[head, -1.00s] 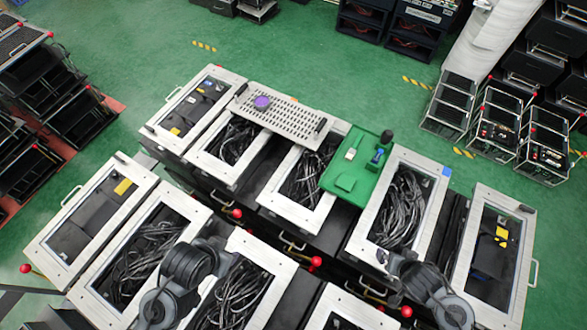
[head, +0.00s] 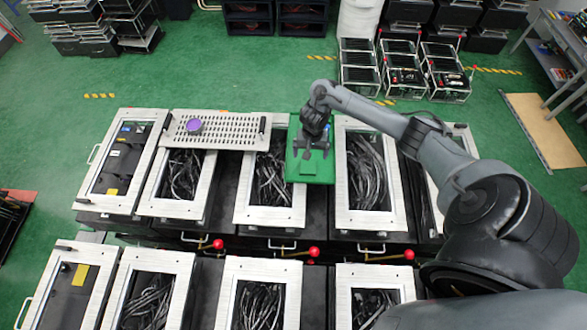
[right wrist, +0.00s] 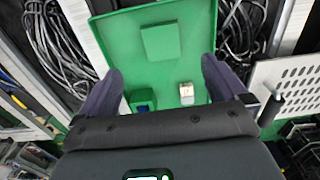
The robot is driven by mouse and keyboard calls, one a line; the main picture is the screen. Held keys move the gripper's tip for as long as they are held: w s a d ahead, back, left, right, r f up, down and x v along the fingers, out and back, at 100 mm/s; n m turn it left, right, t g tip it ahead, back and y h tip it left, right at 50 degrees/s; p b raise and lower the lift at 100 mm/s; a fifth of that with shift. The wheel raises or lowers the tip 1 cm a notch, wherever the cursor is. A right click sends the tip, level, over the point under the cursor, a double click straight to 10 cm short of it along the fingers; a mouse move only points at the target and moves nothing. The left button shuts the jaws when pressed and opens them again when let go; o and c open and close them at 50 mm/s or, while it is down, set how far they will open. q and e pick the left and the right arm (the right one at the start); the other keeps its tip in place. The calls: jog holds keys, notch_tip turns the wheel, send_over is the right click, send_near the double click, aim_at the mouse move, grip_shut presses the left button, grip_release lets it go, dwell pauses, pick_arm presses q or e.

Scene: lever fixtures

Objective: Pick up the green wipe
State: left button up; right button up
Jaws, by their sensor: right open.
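The green wipe (right wrist: 163,42) looks like a flat, square green piece lying on the green tray (right wrist: 120,30). It also shows in the head view (head: 313,168), just in front of my right gripper (head: 312,150). In the right wrist view the two fingers of my right gripper (right wrist: 161,78) are spread apart with nothing between them. The wipe lies beyond the fingertips, roughly centred between them, and appears untouched. My left gripper is not in view.
A small blue item (right wrist: 143,106) and a whitish block (right wrist: 187,94) sit on the tray near the fingers. A perforated metal plate (head: 230,130) with a purple round thing (head: 193,125) lies left of the tray. Cable-filled boxes (head: 370,175) with red-knobbed levers (head: 314,251) surround it.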

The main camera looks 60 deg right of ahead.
aim_at(308, 168)
notch_tip(308, 168, down, 4)
jog(key=shift+s+r+b, duration=0.15)
jog(key=shift+b, duration=0.2)
jog(key=shift+w+a+f+b, duration=0.1)
jog(key=shift+w+f+b, duration=0.1)
jog(key=shift+f, duration=1.3)
jog(key=shift+w+f+b, duration=0.1)
jog(key=shift+f+b, duration=0.1)
jog(key=shift+f, duration=1.3)
jog(key=c, duration=1.1)
jog(key=shift+r, duration=0.15)
jog(key=shift+r, duration=0.55)
notch_tip(308, 168, up, 3)
jog(key=shift+f+p, duration=0.2)
jog(key=shift+p, duration=0.2)
jog(key=s+d+r+p, duration=0.1)
jog(key=s+d+r, duration=0.1)
jog(key=s+r, duration=0.5)
jog(key=s, duration=0.4)
jog(key=shift+s, duration=0.25)
